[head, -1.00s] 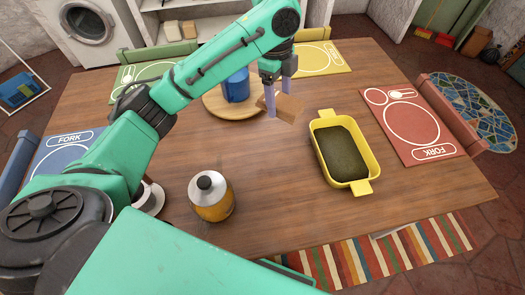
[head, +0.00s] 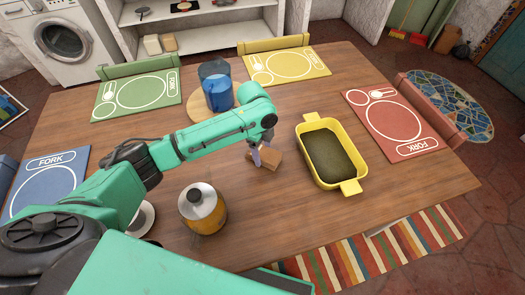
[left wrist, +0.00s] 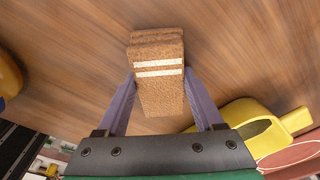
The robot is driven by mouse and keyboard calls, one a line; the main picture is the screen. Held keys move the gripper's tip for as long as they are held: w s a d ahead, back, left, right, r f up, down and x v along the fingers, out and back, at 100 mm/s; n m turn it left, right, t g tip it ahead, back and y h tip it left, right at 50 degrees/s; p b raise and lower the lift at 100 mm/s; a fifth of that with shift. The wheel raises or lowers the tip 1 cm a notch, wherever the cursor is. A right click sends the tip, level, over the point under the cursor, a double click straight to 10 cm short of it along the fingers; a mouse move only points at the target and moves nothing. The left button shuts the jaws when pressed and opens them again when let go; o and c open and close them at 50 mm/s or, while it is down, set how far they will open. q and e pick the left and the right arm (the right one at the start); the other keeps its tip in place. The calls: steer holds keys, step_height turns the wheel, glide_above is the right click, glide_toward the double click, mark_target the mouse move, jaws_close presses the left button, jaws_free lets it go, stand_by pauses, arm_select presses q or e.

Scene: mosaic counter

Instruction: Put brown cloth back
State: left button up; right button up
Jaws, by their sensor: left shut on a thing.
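The brown cloth (head: 266,159) is a small folded block, brown with white stripes in the left wrist view (left wrist: 158,95). My left gripper (head: 257,156) is shut on it, one finger on each side. The cloth is over the wooden table, left of the yellow dish; I cannot tell whether it touches the tabletop. My right gripper is in neither view.
The yellow dish (head: 355,173) with a dark green filling stands right of the cloth. A yellow canister (head: 205,212) stands in front, and a blue pitcher (head: 217,92) on a round wooden board (head: 209,110) behind. Placemats lie around the table edges. The tabletop (head: 270,222) is clear near the front.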

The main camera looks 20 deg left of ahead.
arm_select(q)
steer(key=shift+f, duration=0.1)
steer(key=o, duration=1.5)
steer(key=shift+c, duration=0.2)
step_height(320, 180, up, 12)
steer(key=a, duration=0.1)
steer(key=shift+w+a, duration=0.15)
